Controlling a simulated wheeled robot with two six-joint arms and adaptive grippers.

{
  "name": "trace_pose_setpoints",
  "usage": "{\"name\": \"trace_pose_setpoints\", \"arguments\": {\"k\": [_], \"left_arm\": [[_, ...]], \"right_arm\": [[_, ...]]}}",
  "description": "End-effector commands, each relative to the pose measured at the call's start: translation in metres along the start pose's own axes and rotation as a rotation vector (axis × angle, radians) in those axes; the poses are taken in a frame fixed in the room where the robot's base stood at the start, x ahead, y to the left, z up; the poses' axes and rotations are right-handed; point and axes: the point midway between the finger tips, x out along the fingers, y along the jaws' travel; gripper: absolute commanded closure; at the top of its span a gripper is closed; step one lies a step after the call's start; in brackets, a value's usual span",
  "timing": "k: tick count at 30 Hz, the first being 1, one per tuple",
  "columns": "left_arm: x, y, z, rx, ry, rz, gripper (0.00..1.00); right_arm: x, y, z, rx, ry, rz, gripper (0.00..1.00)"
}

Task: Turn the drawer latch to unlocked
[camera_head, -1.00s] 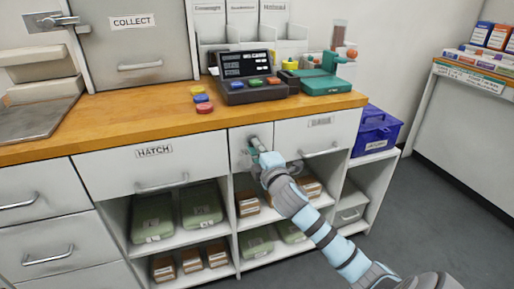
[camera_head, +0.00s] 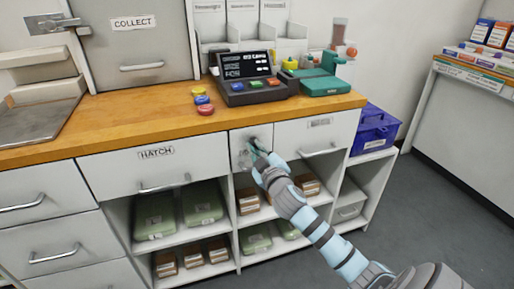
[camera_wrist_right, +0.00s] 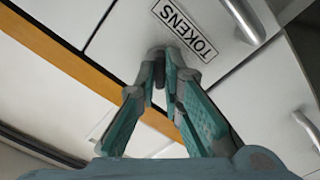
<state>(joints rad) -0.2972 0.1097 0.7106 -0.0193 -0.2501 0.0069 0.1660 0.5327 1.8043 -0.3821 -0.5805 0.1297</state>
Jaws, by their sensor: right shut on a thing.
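The drawer latch (camera_head: 252,142) is a small dark grey turn-knob on the white narrow drawer front (camera_head: 238,141) under the wooden counter. My right gripper (camera_head: 257,151) reaches up to it from the lower right, and its teal fingers are closed on the latch. In the right wrist view, the fingertips (camera_wrist_right: 163,68) of my right gripper meet around the grey latch (camera_wrist_right: 156,51), close to the TOKENS label (camera_wrist_right: 184,30). The fingers hide much of the latch, so I cannot tell its exact angle. My left gripper is not in view.
A HATCH drawer (camera_head: 135,170) is to the left and another handled drawer (camera_head: 318,135) to the right. Open shelves (camera_head: 215,228) below hold green packs and brown boxes.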

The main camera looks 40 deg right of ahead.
Motion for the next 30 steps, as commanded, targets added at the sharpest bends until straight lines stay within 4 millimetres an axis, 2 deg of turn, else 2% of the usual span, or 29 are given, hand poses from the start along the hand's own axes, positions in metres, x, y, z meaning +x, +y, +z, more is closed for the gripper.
{"name": "trace_pose_setpoints", "arguments": {"k": [9,18,30], "left_arm": [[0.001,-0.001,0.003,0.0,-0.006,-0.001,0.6],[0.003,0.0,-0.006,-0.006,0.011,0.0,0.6],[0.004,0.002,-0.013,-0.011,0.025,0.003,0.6]], "right_arm": [[0.0,0.0,0.001,0.298,-0.001,0.0,1.0],[0.0,-0.001,0.001,0.55,-0.001,0.0,1.0],[0.0,-0.001,0.001,0.727,-0.002,0.0,1.0]]}}
